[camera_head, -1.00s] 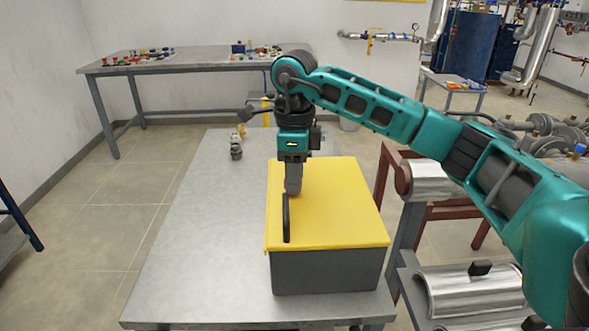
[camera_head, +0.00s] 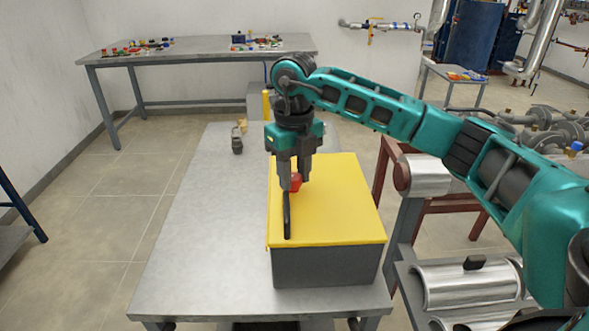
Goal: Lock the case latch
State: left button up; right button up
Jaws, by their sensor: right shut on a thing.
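The case (camera_head: 340,205) has a yellow lid and a dark grey body. It stands closed at the right side of the metal table. A black handle (camera_head: 287,215) sits along the left part of the lid. My right gripper (camera_head: 293,184) points down over the lid's left part, just behind the handle. It is shut on a small red piece, which looks like the case latch (camera_head: 296,182). The fingers partly hide this piece, so I cannot tell its exact position. My left gripper is not in view.
The metal table (camera_head: 190,240) is bare left of the case. Small fittings (camera_head: 238,142) stand at its far end. A long bench (camera_head: 200,57) with small parts stands behind. Silver pipe shells (camera_head: 470,285) lie on a rack at the right.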

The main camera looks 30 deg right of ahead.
aim_at(294, 177)
jog(key=shift+m, duration=0.6)
jog(key=o, duration=1)
jog(key=shift+o, duration=0.2)
notch_tip(294, 177, up, 13)
dwell(0.5)
